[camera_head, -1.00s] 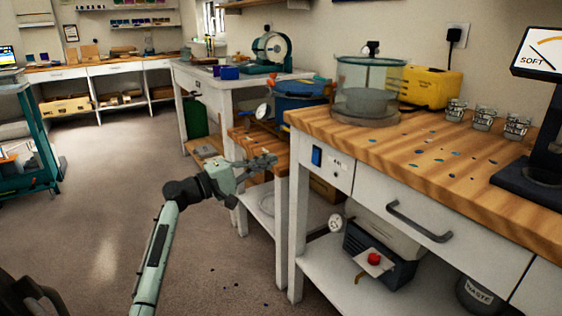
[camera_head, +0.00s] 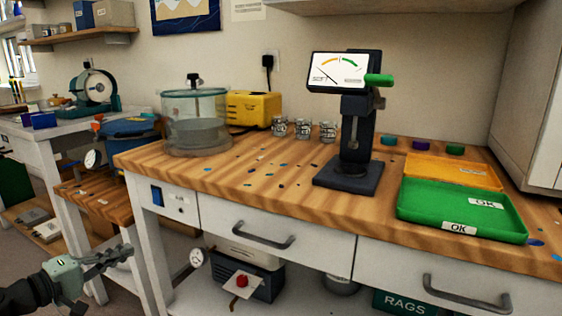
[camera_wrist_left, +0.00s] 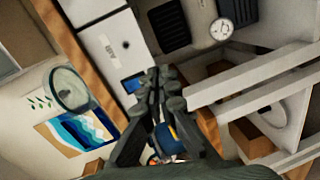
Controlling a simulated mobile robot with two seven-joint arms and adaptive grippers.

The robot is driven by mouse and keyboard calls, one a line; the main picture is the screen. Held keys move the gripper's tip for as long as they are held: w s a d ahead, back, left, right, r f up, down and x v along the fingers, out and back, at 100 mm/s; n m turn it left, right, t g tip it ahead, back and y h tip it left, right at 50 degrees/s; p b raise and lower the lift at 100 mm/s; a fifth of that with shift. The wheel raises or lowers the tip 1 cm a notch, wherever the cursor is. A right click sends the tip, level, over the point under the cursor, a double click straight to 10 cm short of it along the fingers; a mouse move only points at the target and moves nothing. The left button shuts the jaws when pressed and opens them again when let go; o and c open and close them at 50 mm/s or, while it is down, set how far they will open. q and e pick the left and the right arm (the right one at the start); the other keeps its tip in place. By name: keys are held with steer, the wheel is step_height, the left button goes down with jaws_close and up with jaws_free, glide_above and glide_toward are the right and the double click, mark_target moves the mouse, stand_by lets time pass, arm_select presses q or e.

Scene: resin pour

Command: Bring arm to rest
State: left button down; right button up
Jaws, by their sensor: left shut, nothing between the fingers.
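My left gripper (camera_head: 108,257) is at the lower left of the head view, in front of the low side bench and left of the wooden workbench. Its fingers are together with nothing between them. The left wrist view also shows the gripper (camera_wrist_left: 158,84), with its fingers closed in front of the benches. Only the wrist and hand of my left arm show in the head view. My right gripper is not in view.
The wooden workbench (camera_head: 256,210) bears a glass chamber (camera_head: 197,122), a yellow case (camera_head: 253,108), a dark gauge stand (camera_head: 350,155), several small cups and a green tray (camera_head: 461,208). Under it sits a grey pump (camera_head: 262,279). A drawer handle (camera_head: 468,296) juts out in front.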

arm_select(q)
steer(key=s+d+f+m+g+y, duration=0.1)
steer(key=s+d+f+m+g, duration=0.2)
steer(key=f, duration=0.4)
steer(key=s+d+f+m+g+y, duration=0.1)
steer(key=s+d+f+g, duration=0.1)
steer(key=s+d+f, duration=0.4)
steer(key=s+d+f+m+g+y, duration=0.1)
steer(key=s+f+m+g+y, duration=0.2)
steer(key=f, duration=0.6)
steer(key=s+d+f+m+g+y, duration=0.1)
steer(key=s+f+m, duration=0.2)
steer(key=s, duration=0.5)
steer(key=s+d+f+m+g+y+p, duration=0.1)
steer(key=s+f, duration=0.3)
steer(key=s, duration=0.5)
steer(key=shift+d+m+g+y, duration=0.7)
steer(key=shift+m+g+y, duration=0.1)
steer(key=shift+m, duration=0.1)
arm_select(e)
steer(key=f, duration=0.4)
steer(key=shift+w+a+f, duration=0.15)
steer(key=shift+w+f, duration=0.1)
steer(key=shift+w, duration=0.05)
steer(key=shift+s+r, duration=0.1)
